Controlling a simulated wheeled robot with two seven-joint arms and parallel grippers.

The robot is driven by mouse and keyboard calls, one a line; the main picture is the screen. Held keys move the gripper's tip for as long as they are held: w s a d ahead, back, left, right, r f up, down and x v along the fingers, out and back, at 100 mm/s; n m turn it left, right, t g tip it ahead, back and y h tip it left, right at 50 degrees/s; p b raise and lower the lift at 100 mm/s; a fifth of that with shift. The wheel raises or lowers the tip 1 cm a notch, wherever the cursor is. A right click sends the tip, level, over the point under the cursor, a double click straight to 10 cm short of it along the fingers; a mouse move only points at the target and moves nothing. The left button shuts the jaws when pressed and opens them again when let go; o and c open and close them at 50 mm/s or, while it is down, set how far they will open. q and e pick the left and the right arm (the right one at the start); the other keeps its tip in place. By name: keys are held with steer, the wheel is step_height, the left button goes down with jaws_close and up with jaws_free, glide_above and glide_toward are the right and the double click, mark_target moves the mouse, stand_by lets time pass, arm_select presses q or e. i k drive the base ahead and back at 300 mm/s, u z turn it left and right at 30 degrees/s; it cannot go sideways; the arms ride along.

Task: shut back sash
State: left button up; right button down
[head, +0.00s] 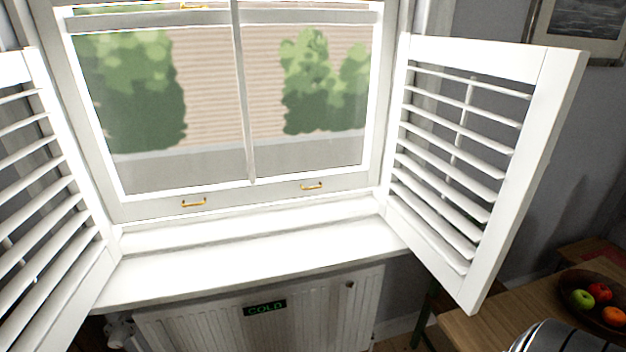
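The sash window fills the upper middle of the head view. The front sash (240,192) is the nearer one; its bottom rail is down by the sill and carries two brass lifts, a left one (194,203) and a right one (312,186). A greyish horizontal rail (300,19) shows behind the front sash's glass near the top of the picture. It looks like the bottom rail of the back sash, hanging a little below the front sash's top rail. The rest of the back sash is cut off above. Neither gripper is in view.
White louvred shutters, left (45,215) and right (520,150), stand swung open into the room. The sill (250,262) is bare. Below is a radiator (325,305) with a "COLD" sign (265,308). A table (500,328) with a fruit bowl (575,300) stands lower right.

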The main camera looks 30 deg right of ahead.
mark_target(47, 14)
steer(key=z, duration=0.4)
steer(key=i, duration=1.05)
steer(key=u, duration=0.25)
